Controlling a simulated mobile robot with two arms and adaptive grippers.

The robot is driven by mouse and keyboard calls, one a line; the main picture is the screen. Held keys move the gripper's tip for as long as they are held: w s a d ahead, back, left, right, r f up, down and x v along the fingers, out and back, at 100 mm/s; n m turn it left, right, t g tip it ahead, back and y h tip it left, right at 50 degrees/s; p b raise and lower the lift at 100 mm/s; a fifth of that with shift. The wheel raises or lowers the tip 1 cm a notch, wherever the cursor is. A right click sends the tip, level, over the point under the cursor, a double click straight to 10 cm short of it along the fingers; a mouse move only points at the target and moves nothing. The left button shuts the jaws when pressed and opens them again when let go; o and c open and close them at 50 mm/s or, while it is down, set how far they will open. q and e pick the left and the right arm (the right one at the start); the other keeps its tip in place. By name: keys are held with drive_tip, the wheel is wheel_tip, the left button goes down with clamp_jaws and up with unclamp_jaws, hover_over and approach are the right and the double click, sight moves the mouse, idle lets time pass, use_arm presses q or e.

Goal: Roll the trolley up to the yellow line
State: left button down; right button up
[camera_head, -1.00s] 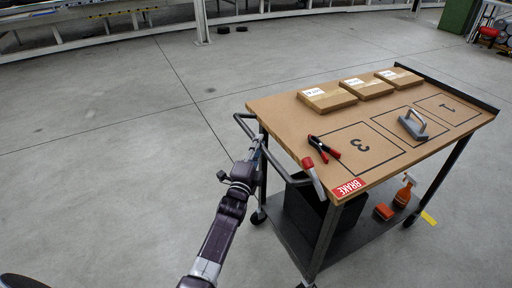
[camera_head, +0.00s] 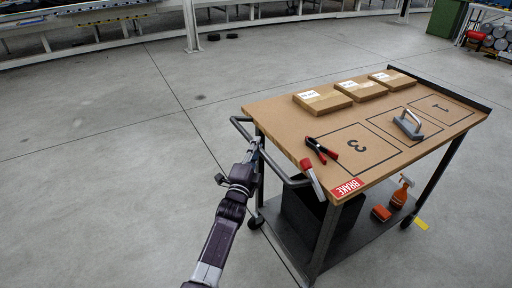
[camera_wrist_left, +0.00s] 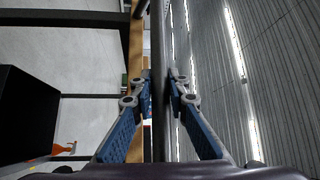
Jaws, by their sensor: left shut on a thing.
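The trolley (camera_head: 300,125) has a brown top, dark legs and a lower shelf, and stands to the right of centre in the head view. Its dark handle (camera_head: 241,127) is on its left end. My left gripper (camera_head: 256,146) is shut on the handle bar, which runs between the fingers in the left wrist view (camera_wrist_left: 158,125). A short yellow strip (camera_head: 421,223) shows on the floor just beyond the trolley's right side; the trolley hides whether it runs further. A red-ended lever (camera_head: 311,175) is by a BRAKE label (camera_head: 346,188). My right gripper is not in view.
Three cardboard boxes (camera_head: 327,104), a red-and-black clamp (camera_head: 321,150) and a grey handled block (camera_head: 409,125) lie on top. A black box, an orange spray bottle (camera_head: 400,193) and an orange block (camera_head: 381,212) are below. Left floor is clear; a post (camera_head: 190,25) stands behind.

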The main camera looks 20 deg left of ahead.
use_arm(q)
drive_tip(key=c, duration=1.9)
unclamp_jaws()
drive_tip(key=shift+d, duration=0.1)
drive_tip(key=s, duration=0.4)
drive_tip(key=s+f, duration=0.1)
drive_tip(key=s, duration=0.3)
drive_tip(key=s+d, duration=0.1)
drive_tip(key=s, duration=0.2)
drive_tip(key=shift+s+f, duration=0.35)
drive_tip(key=shift+s, duration=0.05)
